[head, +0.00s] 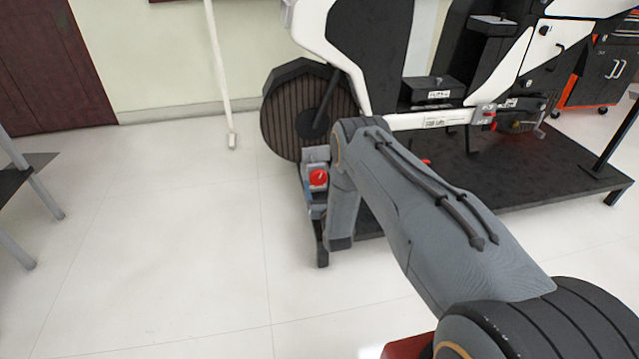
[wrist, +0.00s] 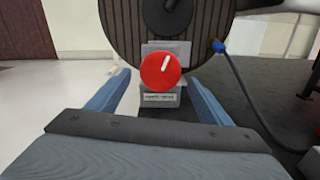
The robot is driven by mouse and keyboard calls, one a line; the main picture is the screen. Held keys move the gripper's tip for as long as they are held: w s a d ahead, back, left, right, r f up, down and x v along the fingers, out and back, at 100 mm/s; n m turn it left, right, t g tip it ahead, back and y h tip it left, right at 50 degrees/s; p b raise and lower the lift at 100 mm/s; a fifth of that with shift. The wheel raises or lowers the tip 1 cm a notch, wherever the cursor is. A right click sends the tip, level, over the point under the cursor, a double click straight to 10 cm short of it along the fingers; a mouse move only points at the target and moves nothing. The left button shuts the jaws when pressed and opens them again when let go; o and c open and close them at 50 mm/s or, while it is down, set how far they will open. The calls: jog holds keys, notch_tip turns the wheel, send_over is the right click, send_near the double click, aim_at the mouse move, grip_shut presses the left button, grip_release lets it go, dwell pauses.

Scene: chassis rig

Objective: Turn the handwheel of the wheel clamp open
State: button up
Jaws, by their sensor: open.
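The wheel clamp's red round handwheel (wrist: 162,70) faces me in the wrist view, with a white mark slanting slightly right of upright. It sits on a grey clamp block (wrist: 168,97) with a small printed label, in front of the dark ribbed wheel (wrist: 125,35). In the head view the red handwheel (head: 318,177) shows beside my forearm, low at the wheel. My gripper (wrist: 163,88) is open, its two blue fingers to the left and right of the handwheel. Nothing is held between them. I cannot tell how far the fingertips are from it.
The chassis rig stands on a low black platform (head: 530,175) at the right. A black cable with a blue connector (wrist: 217,46) hangs right of the handwheel. A pale pole (head: 220,80) and a table edge (head: 15,175) are at left. The floor between is clear.

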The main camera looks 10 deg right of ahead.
jog(key=shift+s+p, duration=0.75)
jog(key=shift+s, duration=1.95)
